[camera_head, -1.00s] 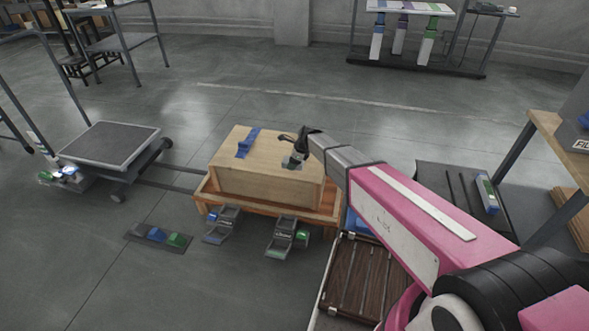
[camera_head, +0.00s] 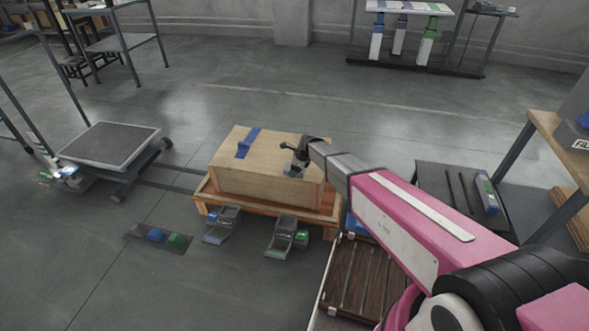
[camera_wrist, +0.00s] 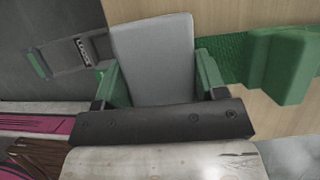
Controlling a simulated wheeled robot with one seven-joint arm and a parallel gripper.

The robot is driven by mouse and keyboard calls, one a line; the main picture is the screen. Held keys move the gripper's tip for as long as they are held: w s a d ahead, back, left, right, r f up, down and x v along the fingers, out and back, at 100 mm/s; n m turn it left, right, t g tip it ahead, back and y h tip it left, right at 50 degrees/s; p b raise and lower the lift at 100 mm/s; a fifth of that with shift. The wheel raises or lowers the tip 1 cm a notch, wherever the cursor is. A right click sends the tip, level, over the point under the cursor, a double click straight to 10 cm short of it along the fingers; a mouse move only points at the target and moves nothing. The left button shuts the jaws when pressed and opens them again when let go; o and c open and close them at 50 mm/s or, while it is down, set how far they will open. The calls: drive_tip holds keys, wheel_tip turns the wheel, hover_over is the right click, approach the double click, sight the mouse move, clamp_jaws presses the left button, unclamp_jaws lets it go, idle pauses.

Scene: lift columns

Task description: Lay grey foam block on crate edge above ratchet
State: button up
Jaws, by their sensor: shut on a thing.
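The wooden crate (camera_head: 262,178) sits on a low wooden pallet in the head view. My gripper (camera_head: 294,163) is low over its near right part. In the wrist view, the grey foam block (camera_wrist: 153,55) stands between green pads of my gripper (camera_wrist: 158,88), which is shut on it. A green strap (camera_wrist: 228,58) crosses the pale crate wood behind the block. A dark ratchet (camera_wrist: 85,55) with a label shows left of the block; a ratchet (camera_head: 284,236) is also below the crate's near side in the head view. The block hides the crate edge, so contact is unclear.
A green block (camera_wrist: 285,65) lies at the strap, right of the grey block. A blue strap (camera_head: 247,144) crosses the crate's left part. Another ratchet (camera_head: 221,224) and a small mat (camera_head: 136,232) with coloured blocks are near the crate. A cart (camera_head: 108,145) stands left.

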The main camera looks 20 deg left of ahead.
drive_tip(key=o, duration=0.9)
drive_tip(key=shift+f, duration=0.25)
drive_tip(key=shift+s, duration=0.1)
drive_tip(key=shift+s+f, duration=0.1)
drive_tip(key=shift+f, duration=0.05)
drive_tip(key=shift+d+r, duration=0.1)
drive_tip(key=shift+r, duration=0.3)
drive_tip(key=v, duration=1.2)
drive_tip(key=shift+w, duration=0.25)
drive_tip(key=s+d+r+n+h, duration=0.1)
drive_tip(key=d+n, duration=0.1)
drive_tip(key=d, duration=0.6)
drive_tip(key=s+d+r+n, duration=0.2)
drive_tip(key=d+n, duration=0.1)
drive_tip(key=d, duration=0.5)
drive_tip(key=s+d+r+n+h, duration=0.1)
drive_tip(key=d+n, duration=0.1)
drive_tip(key=d, duration=0.6)
drive_tip(key=s+d+r+n+h, duration=0.1)
drive_tip(key=s+d+n, duration=0.4)
drive_tip(key=d, duration=0.7)
drive_tip(key=s+d+r+n+h, duration=0.1)
drive_tip(key=s+d+r+n, duration=0.2)
drive_tip(key=s+d, duration=0.4)
drive_tip(key=d+n, duration=0.1)
drive_tip(key=d, duration=0.4)
drive_tip(key=shift+s+d+n+h, duration=0.15)
drive_tip(key=shift+d+n+h, duration=0.15)
drive_tip(key=shift+d+n, duration=0.1)
